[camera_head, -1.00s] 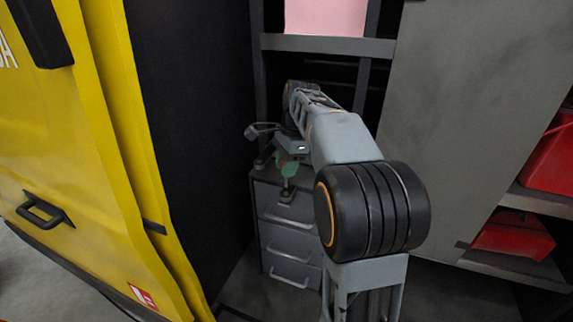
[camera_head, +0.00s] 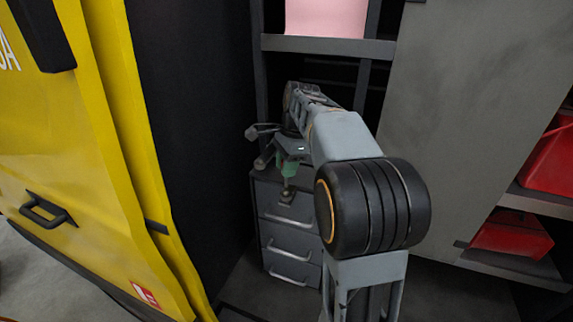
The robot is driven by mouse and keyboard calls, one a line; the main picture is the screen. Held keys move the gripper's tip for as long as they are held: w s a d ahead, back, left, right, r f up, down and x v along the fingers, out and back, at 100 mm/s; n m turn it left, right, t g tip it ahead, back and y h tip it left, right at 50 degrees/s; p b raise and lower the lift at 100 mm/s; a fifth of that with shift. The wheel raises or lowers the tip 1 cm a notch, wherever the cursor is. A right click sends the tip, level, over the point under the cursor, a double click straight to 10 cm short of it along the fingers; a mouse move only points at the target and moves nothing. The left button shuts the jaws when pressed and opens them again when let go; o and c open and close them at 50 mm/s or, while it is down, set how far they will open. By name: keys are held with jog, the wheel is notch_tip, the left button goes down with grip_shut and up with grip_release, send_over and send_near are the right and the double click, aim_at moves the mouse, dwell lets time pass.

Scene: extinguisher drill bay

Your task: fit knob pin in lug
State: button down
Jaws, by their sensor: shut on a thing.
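My gripper (camera_head: 290,152) is low over the front of a grey drawer cabinet and is shut on a green knob (camera_head: 289,168). A thin, dark pin shows below the knob, pointing down. Its lower end meets or stands just in front of a small brownish fitting, probably the lug (camera_head: 287,196), at the cabinet's front top edge. I cannot tell whether the pin is inside it or only above it. My wrist and arm hide part of the gripper and the area behind it.
The grey drawer cabinet (camera_head: 291,243) has several handled drawers. A dark shelf frame (camera_head: 328,45) with a pink box (camera_head: 326,17) rises behind. An open yellow door (camera_head: 75,190) stands left, a grey panel (camera_head: 465,120) right. Red bins (camera_head: 512,235) sit at far right.

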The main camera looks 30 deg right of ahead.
aim_at(286, 186)
jog(key=shift+f+b, duration=2)
jog(key=shift+f, duration=1.55)
dwell(0.6)
jog(key=c, duration=0.8)
grip_release()
notch_tip(286, 186, up, 14)
jog(key=d+f+p, duration=0.1)
jog(key=d, duration=0.2)
jog(key=s+a+f+n+t, duration=0.1)
jog(key=s+a+f+n, duration=0.3)
jog(key=s+f+n, duration=0.1)
jog(key=s+a+f+n+t+h, duration=0.1)
jog(key=s+a+f+n+t, duration=0.1)
jog(key=s+a+f+n, duration=0.2)
jog(key=s+a+f+n+t+h, duration=0.1)
jog(key=s+a+f+n, duration=0.3)
jog(key=s+f+n, duration=0.3)
jog(key=shift+s+a+n, duration=0.1)
jog(key=shift+a+n, duration=0.1)
jog(key=shift+n, duration=1)
